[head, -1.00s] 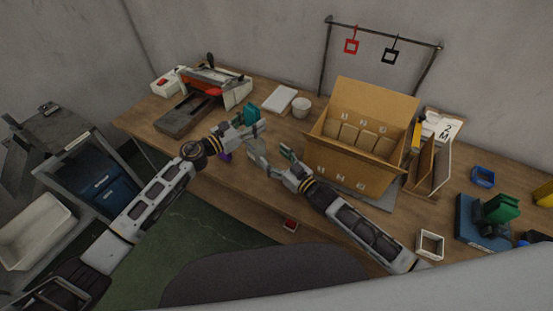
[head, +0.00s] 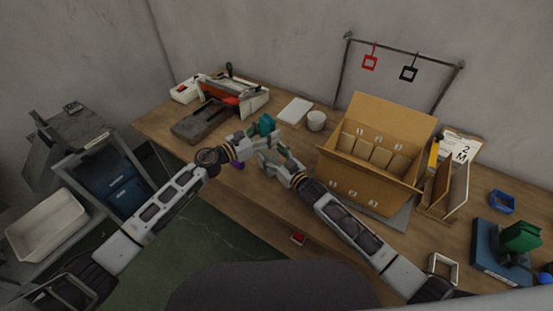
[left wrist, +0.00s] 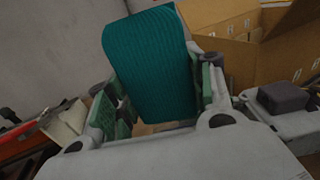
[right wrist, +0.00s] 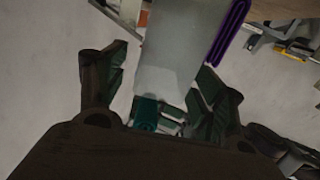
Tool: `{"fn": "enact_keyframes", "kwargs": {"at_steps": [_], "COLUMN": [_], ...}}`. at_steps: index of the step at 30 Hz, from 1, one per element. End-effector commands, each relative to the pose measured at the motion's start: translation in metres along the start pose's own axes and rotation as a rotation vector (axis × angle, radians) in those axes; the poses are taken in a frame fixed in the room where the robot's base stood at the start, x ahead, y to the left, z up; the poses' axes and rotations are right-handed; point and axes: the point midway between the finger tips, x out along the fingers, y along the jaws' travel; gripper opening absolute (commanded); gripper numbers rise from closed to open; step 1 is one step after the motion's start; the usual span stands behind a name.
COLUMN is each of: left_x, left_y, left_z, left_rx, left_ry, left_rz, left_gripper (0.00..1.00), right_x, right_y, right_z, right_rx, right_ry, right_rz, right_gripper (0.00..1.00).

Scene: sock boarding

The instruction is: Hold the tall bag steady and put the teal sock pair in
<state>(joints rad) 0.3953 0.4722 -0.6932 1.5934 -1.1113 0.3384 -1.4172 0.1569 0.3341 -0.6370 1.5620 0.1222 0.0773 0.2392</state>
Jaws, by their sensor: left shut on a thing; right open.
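The teal sock pair (left wrist: 152,62) stands upright between the fingers of my left gripper (left wrist: 157,95), which is shut on it. It also shows in the head view (head: 267,124) above the bench's front part. My right gripper (right wrist: 165,80) is open, just in front of and to the right of the left one. In the right wrist view a pale grey panel (right wrist: 182,45), which looks like the tall bag, lies between its fingers; I cannot tell whether they touch it. A bit of teal (right wrist: 146,113) shows below it. In the head view the grippers hide the bag.
A purple ribbed thing (right wrist: 230,30) lies beside the pale panel. An open carton (head: 350,187) holding several brown packs stands right of my grippers. A grey-and-orange machine (head: 225,94) stands at the left.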

Motion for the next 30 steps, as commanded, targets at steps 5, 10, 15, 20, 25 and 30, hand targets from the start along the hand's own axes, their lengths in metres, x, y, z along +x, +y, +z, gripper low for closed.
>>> {"fn": "enact_keyframes", "kwargs": {"at_steps": [5,10,15,20,25,30], "left_x": [0.000,0.000,0.000,0.000,0.000,0.000], "left_y": [0.000,0.000,0.000,0.000,0.000,0.000], "left_z": [0.000,0.000,0.000,0.000,0.000,0.000], "left_rx": [0.000,0.000,0.000,0.000,0.000,0.000], "left_ry": [0.000,0.000,0.000,0.000,0.000,0.000], "left_rz": [0.000,0.000,0.000,0.000,0.000,0.000], "left_gripper": [0.28,0.28,0.28,0.28,0.28,0.28], "right_x": [0.015,0.021,0.023,0.023,0.023,0.023], "right_y": [0.000,-0.001,-0.001,-0.001,-0.001,-0.001], "right_z": [-0.001,0.000,0.000,0.000,0.000,0.000], "right_rx": [0.000,0.001,0.000,0.000,0.000,0.000], "right_ry": [0.001,0.001,0.000,0.000,0.000,0.000], "right_rz": [-0.001,-0.001,-0.001,-0.001,-0.001,-0.001], "right_gripper": [0.70,0.70,0.70,0.70,0.52,0.30]}}
